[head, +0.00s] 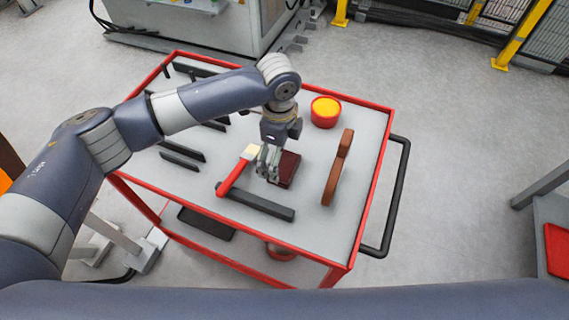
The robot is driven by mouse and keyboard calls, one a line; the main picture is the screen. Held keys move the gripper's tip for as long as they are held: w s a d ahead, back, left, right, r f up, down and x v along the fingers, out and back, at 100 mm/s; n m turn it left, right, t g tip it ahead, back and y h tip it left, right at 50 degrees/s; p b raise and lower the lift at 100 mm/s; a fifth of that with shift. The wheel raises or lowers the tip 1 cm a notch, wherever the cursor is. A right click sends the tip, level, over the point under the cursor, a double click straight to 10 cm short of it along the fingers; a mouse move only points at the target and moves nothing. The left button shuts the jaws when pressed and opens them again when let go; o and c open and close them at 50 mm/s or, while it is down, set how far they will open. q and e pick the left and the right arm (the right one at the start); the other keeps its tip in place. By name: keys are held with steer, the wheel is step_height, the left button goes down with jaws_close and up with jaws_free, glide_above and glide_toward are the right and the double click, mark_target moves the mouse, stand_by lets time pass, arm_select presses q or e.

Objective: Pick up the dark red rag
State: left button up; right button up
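The dark red rag (288,169) is a small folded, block-like piece lying on the grey top of the red-edged cart (318,222). My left gripper (268,173) points down at the rag's left side, its fingers overlapping the rag's left edge in the head view. I cannot tell whether the fingers touch the rag or how far apart they are. The rag's left part is partly hidden by the gripper. My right gripper is out of view.
A red-handled tool with a cream head (237,174) lies close left of the gripper. A long dark bar (256,202) lies in front. A brown wooden tool (338,170) and a red tub with yellow contents (326,111) are right. Several dark bars lie left.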

arm_select(q)
step_height(320, 180, down, 4)
steer(key=shift+r+p, duration=0.2)
steer(key=shift+p, duration=0.1)
steer(key=shift+w, duration=0.1)
steer(key=c, duration=1)
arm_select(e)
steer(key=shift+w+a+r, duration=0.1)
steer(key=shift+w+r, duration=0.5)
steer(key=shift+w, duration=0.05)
arm_select(q)
step_height(320, 180, up, 10)
steer(key=shift+r+b, duration=0.1)
steer(key=shift+b, duration=0.8)
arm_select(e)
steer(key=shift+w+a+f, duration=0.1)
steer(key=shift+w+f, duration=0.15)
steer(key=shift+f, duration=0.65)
